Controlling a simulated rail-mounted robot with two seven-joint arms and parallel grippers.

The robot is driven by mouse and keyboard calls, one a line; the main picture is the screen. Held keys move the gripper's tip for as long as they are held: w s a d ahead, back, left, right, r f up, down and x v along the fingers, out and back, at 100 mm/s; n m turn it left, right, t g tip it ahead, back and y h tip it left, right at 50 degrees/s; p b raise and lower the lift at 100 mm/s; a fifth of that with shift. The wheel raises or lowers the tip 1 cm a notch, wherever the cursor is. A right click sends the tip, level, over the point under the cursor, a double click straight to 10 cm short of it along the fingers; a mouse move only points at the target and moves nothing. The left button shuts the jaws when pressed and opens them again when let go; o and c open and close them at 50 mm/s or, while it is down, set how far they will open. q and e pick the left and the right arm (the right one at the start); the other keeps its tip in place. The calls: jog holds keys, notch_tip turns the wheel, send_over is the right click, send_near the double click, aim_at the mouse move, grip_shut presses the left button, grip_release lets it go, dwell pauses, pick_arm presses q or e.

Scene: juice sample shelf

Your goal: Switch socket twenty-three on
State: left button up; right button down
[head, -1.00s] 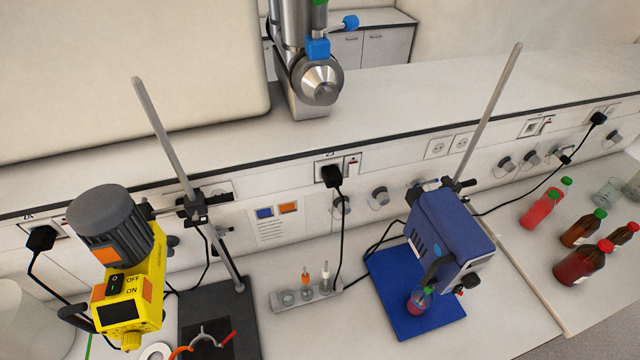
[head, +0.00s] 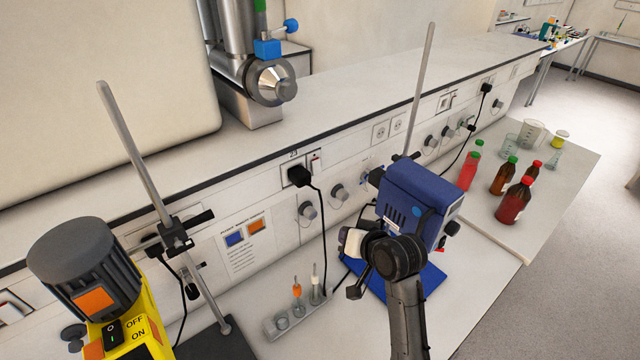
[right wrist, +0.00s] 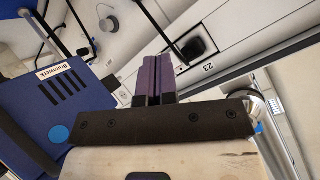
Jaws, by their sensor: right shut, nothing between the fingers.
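Socket twenty-three (head: 300,174) is on the bench's rear panel, with a black plug in it. Its small white switch (head: 315,162) with a red mark is just right of the plug. In the right wrist view the label 23 (right wrist: 209,67) and the plug (right wrist: 195,46) show beyond the fingers; the switch seems hidden behind them. My right gripper (head: 343,238) is in front of the blue device, below and right of the socket, apart from it. Its purple fingers (right wrist: 157,78) are shut and empty. My left gripper is not in view.
The blue device (head: 420,205) on its stand is close beside my right gripper. A small rack (head: 290,318) with vials stands below the socket. A yellow stirrer (head: 125,325) is at the left. Red bottles (head: 514,200) stand at the right. The plug's cable hangs down the panel.

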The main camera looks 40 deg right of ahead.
pick_arm(q)
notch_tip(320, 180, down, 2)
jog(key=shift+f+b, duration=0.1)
jog(key=shift+b, duration=0.6)
pick_arm(e)
jog(key=w+d+m+t, duration=0.2)
jog(key=w+d+m, duration=0.1)
jog(key=m, duration=1.1)
jog(key=w+d+r+m+t, duration=0.1)
jog(key=w+d+m, duration=0.3)
jog(key=m, duration=1)
jog(key=d+t, duration=0.1)
jog(key=d, duration=0.1)
jog(key=shift+d+r+m+t+y, duration=0.3)
jog(key=shift+y, duration=0.1)
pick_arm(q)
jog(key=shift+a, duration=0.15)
pick_arm(e)
jog(key=shift+w, duration=0.1)
